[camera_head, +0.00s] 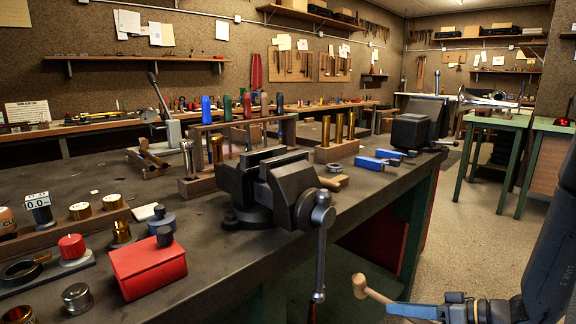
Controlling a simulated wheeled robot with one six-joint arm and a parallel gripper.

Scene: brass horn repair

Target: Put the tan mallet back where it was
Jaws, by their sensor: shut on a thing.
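The tan mallet (360,286) shows at the bottom, right of centre, in the head view. Its pale head points up and left, and its thin handle runs down and right into my gripper (404,311). My gripper has blue fingers and is shut on the handle end. It holds the mallet in front of the workbench (250,255), off the bench top.
A black vise (265,185) with a hanging handle stands at the bench's front edge. A red box (148,268) and small jars are at left. Blue blocks (382,160) and a wooden rack (336,150) stand behind. Green tables (497,122) are at right, with open floor before them.

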